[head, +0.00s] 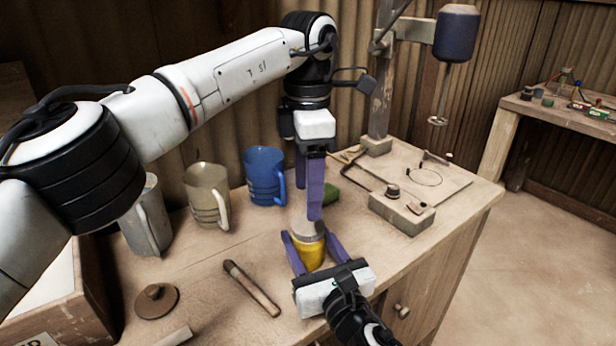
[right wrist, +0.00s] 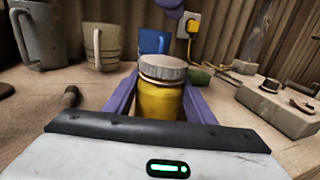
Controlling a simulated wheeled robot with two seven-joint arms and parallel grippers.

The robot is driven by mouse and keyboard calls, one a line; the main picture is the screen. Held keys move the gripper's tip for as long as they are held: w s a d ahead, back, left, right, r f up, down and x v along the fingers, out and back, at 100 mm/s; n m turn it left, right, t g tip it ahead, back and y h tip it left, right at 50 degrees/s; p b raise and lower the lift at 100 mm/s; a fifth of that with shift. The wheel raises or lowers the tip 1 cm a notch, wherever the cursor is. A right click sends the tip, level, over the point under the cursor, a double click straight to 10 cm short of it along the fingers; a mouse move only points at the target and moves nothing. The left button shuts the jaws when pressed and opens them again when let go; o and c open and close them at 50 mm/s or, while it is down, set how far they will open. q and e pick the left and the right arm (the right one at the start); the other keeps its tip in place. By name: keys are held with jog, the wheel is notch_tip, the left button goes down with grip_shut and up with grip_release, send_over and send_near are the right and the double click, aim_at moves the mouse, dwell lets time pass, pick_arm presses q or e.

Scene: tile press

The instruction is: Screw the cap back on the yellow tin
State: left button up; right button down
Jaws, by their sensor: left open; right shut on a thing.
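The yellow tin (head: 309,256) stands upright near the front of the workbench. Its grey ridged cap (head: 307,231) sits on its mouth; I cannot tell how tightly it is threaded. In the right wrist view the tin (right wrist: 160,101) and cap (right wrist: 163,67) are close and central. My right gripper (head: 308,241) is shut on the tin, one purple finger on each side of its body. My left gripper (head: 309,203) points down above the cap, open and empty. In the right wrist view a purple fingertip of it (right wrist: 175,14) shows above the cap, apart from it.
A grey mug (head: 147,220), a beige mug (head: 207,195) and a blue mug (head: 264,177) stand behind to the left. A wooden-handled tool (head: 252,289) and a round lid (head: 156,300) lie front left. A small block fixture (head: 402,213) and a stand (head: 381,95) are at right.

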pick_arm(q)
jog(key=n, duration=0.4)
jog(key=shift+r+n, duration=0.15)
jog(key=shift+n, duration=0.25)
jog(key=n, duration=0.4)
jog(key=shift+r, duration=0.1)
jog(key=n, duration=0.7)
jog(key=shift+r, duration=0.2)
jog(key=n, duration=0.4)
jog(key=shift+r+n, duration=0.1)
jog(key=shift+n, duration=0.2)
jog(key=n, duration=0.4)
jog(key=shift+r, duration=0.15)
jog(key=n, duration=0.7)
jog(key=shift+r, duration=0.15)
